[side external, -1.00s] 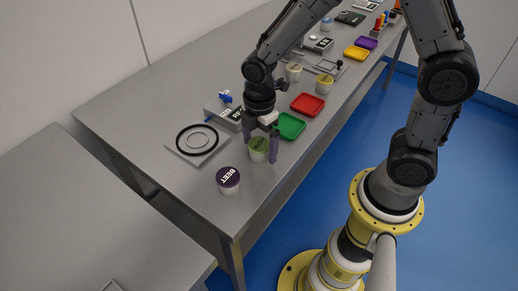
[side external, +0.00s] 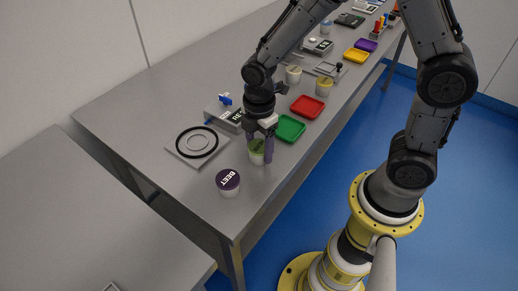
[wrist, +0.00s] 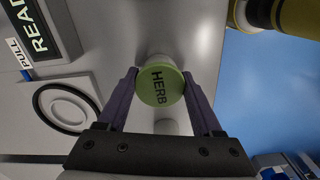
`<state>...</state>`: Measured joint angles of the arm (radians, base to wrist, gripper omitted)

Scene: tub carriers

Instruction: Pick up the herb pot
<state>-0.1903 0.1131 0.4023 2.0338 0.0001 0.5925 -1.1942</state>
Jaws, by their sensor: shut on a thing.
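The herb pot (side external: 256,154) is a white tub with a green lid, upright on the grey table near its front edge. In the wrist view its green lid (wrist: 160,88) reads HERB. My gripper (side external: 262,150) is around the pot from above. Its purple fingers press on both sides of the pot, so it is shut on it. The wrist view shows a finger at each side of the lid, with my gripper (wrist: 160,95) centred on it. Part of the pot is hidden behind a finger in the side view. I cannot see any gap under the pot.
A beet pot (side external: 228,182) with a purple lid stands close by, nearer the table's corner. A plate with a black ring (side external: 196,142) lies to the left. Green (side external: 290,127) and red (side external: 307,107) trays lie behind, with more tubs and trays farther along.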

